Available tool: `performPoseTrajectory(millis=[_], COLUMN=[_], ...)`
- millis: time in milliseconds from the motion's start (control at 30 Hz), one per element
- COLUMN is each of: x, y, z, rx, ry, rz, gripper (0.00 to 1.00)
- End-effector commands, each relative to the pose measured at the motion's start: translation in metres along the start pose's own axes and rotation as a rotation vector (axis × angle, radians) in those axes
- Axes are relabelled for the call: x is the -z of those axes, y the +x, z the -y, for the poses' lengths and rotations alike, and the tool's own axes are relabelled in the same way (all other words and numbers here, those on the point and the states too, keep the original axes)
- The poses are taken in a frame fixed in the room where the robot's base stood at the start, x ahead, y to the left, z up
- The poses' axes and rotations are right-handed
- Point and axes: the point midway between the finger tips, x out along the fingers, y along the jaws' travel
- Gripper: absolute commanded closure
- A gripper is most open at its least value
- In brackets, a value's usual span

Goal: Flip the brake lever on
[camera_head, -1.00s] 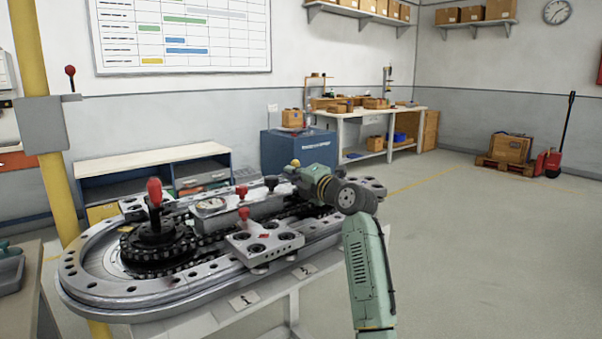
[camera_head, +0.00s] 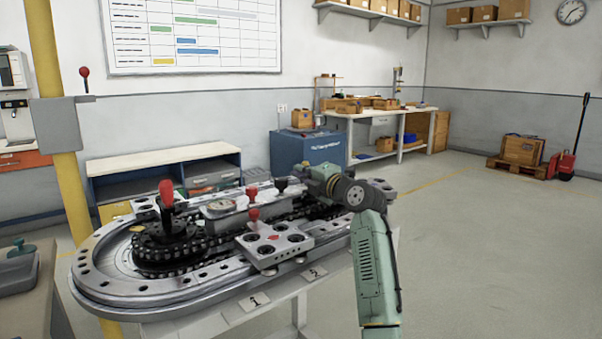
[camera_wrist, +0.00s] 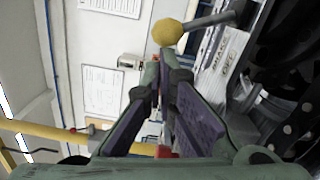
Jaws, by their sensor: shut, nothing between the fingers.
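A yellow ball knob (camera_wrist: 168,33) on a grey rod shows in the wrist view, just beyond my fingertips; I cannot tell whether they touch it. My gripper (camera_wrist: 161,78) is shut and empty. In the head view my gripper (camera_head: 312,172) is at the far side of the ring track (camera_head: 110,290), partly hidden by my wrist. A red-handled lever (camera_head: 166,192) stands upright on the left sprocket of the track. Small red (camera_head: 254,215) and black (camera_head: 282,184) knobs stand nearer the middle.
A yellow post (camera_head: 42,50) with a grey box (camera_head: 60,122) and a red-knobbed lever (camera_head: 84,73) stands at the left. A low shelf unit (camera_head: 150,165), a blue box (camera_head: 306,148) and a workbench (camera_head: 378,115) are behind.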

Motion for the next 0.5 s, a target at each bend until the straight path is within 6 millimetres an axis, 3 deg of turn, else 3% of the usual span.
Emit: performPoseTrajectory(millis=[500], x=[-0.0103], y=[0.0010], z=[-0.0089], rx=[0.006], ry=[0.143], rz=[-0.001], gripper=[1.00])
